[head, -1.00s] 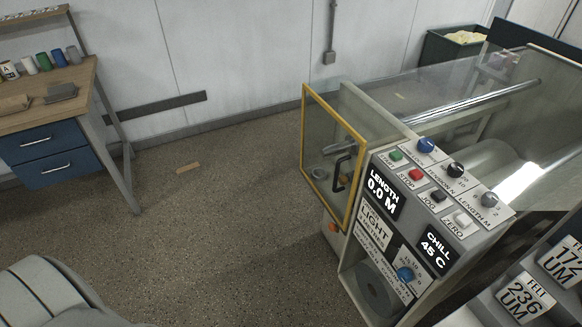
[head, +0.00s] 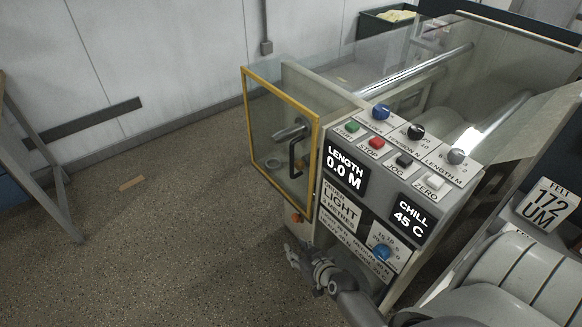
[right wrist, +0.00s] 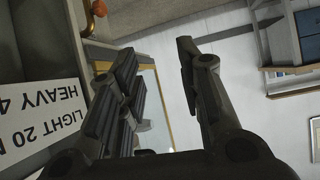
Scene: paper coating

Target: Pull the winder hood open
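The winder hood (head: 262,150) is a clear panel in a yellow frame on the left side of the coating machine. A black bar handle (head: 293,160) is on its face, near the edge closest to the control panel. My right gripper (head: 291,256) is below the hood, in front of the machine's lower left side, apart from the handle. In the right wrist view its two fingers (right wrist: 156,60) are spread with nothing between them. Part of the yellow frame (right wrist: 168,125) shows behind the fingers there. My left gripper is not in view.
The control panel (head: 385,165) with knobs and buttons is right of the hood. An orange knob (head: 296,218) sits just below the hood. The floor (head: 180,240) left of the machine is clear except for a small tan strip (head: 131,183). A bench leg (head: 40,170) stands at far left.

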